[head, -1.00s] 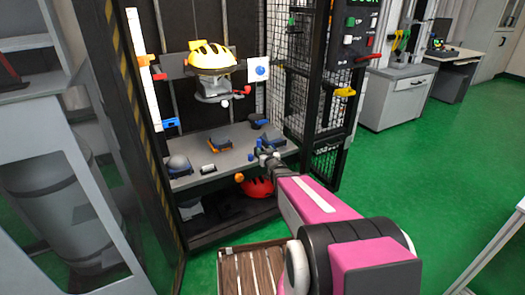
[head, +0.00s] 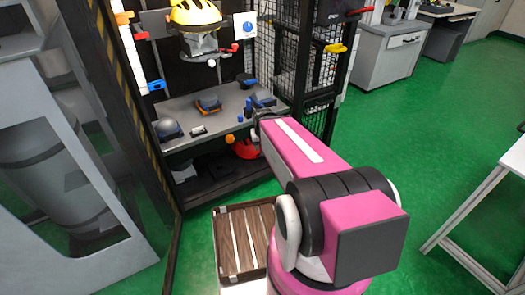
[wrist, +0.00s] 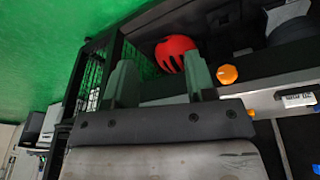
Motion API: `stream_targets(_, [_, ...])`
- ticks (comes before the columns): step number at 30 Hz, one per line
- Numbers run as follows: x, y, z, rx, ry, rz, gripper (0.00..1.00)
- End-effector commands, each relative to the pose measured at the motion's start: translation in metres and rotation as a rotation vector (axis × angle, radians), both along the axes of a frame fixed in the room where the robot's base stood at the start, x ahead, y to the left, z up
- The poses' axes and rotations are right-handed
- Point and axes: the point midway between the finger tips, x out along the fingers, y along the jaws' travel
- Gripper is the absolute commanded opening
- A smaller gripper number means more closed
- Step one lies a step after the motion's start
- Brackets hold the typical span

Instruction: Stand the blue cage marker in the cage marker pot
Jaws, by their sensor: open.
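Small blue upright pieces (head: 248,107) stand near the right front of the grey cage shelf (head: 200,110), just beyond the end of my arm. They are too small to tell which is the blue cage marker and whether one is the marker pot. Neither can be made out in the wrist view. My gripper (wrist: 160,78) is open with nothing between its two fingers. It is at the front of the cage, near the shelf edge, and is mostly hidden by my arm in the head view.
An orange knob (wrist: 228,74) sits on the shelf's front edge. A red helmet (wrist: 174,52) lies on the lower level. Dark blocks and a grey dome (head: 167,128) stand on the shelf. A slatted wooden crate (head: 228,243) is on the floor.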

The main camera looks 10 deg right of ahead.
Motion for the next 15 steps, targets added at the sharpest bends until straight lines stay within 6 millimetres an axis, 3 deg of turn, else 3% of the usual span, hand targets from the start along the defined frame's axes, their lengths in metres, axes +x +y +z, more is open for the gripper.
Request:
stream_targets(3, [-0.031, 0.008, 0.008, 0.025, 0.124, 0.018, 0.50])
stream_targets(6, [-0.043, 0.012, 0.012, 0.038, 0.184, 0.028, 0.50])
stream_targets(15, [-0.048, 0.013, 0.013, 0.043, 0.208, 0.032, 0.50])
